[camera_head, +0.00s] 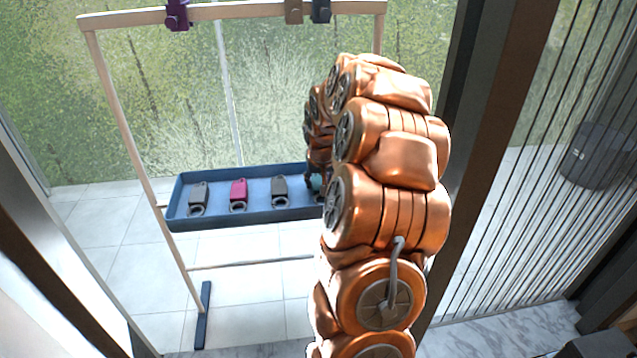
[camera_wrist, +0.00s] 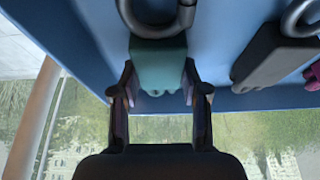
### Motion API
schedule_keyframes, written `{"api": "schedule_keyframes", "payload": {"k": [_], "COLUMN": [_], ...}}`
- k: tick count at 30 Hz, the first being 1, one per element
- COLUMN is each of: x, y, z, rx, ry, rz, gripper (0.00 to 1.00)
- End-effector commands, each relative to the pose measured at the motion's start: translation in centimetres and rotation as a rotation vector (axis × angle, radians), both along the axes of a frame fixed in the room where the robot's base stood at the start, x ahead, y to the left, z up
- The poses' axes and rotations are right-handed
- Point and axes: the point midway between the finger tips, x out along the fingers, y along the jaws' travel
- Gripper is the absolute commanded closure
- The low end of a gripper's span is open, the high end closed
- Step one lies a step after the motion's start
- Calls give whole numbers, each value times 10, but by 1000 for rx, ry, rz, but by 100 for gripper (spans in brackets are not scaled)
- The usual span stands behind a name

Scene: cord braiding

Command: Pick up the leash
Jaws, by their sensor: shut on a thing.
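The leash is a teal block (camera_wrist: 158,62) with a dark grey ring (camera_wrist: 157,18) at one end. My gripper (camera_wrist: 158,80) is shut on the teal block, with one finger on each side, in the wrist view. The block is at the blue tray (camera_wrist: 60,22); I cannot tell whether it still touches the tray floor. In the head view a little teal shows at the right end of the tray (camera_head: 245,220), and my arm hides most of the gripper and leash there.
A grey piece (camera_head: 198,194), a magenta piece (camera_head: 238,192) and another dark grey piece (camera_head: 280,188), each with a ring, lie in the tray. A wooden frame (camera_head: 127,150) stands around it, with purple (camera_head: 177,15), brown and dark clips on its top bar (camera_head: 235,10).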

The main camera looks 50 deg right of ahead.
Motion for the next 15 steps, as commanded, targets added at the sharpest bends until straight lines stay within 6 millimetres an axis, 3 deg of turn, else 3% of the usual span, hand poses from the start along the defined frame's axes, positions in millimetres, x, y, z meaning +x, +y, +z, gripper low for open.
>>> {"api": "schedule_keyframes", "payload": {"k": [8, 15], "x": [0, 1], "y": [-1, -1], "z": [28, 73], "rx": [-3, -3], "ry": [-3, -4], "rz": [-1, 0], "gripper": [94, 94]}}
